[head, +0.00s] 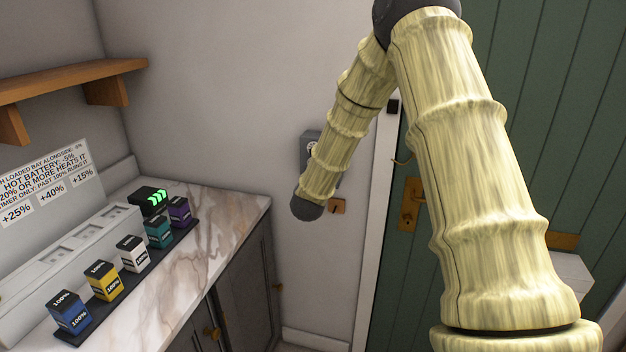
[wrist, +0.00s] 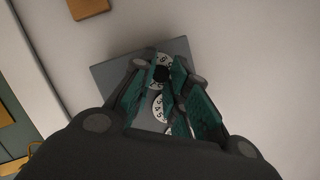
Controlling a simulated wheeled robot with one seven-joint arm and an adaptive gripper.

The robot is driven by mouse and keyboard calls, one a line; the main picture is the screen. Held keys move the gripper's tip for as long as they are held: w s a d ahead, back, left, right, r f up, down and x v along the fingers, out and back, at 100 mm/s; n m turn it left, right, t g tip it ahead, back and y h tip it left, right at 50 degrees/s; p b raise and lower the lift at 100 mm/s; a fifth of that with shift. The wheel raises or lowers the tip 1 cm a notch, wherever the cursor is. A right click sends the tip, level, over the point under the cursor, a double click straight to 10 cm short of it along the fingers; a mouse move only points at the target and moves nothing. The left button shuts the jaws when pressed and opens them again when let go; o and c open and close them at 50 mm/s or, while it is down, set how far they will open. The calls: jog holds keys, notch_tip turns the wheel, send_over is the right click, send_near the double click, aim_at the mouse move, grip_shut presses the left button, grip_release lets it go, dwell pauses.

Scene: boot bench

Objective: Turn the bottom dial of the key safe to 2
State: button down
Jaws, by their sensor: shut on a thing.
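The key safe (head: 309,139) is a grey box on the wall beside the door, mostly hidden behind my arm in the head view. In the wrist view the key safe (wrist: 112,72) shows as a grey plate with white numbered dials in a row. My gripper (wrist: 163,76) is shut on the dark knob of the dial (wrist: 164,57) at the top of that picture. A middle dial (wrist: 158,106) with numbers is partly visible between the fingers. Another dial (wrist: 168,131) is almost wholly hidden by the gripper. I cannot read which number the held dial is set to.
A green door (head: 540,100) with a brass handle plate (head: 411,204) stands to the right of the safe. A marble counter (head: 225,215) at left holds several coloured battery blocks and a charger. A wooden shelf (head: 70,80) hangs above it.

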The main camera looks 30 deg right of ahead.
jog(key=shift+n, duration=0.5)
jog(key=c, duration=1.4)
grip_release()
jog(key=shift+f, duration=0.1)
jog(key=shift+a+p, duration=0.1)
jog(key=shift+p, duration=0.2)
jog(key=v, duration=1.1)
jog(key=shift+s+a+r, duration=0.1)
jog(key=shift+a+r, duration=0.15)
jog(key=shift+a, duration=0.1)
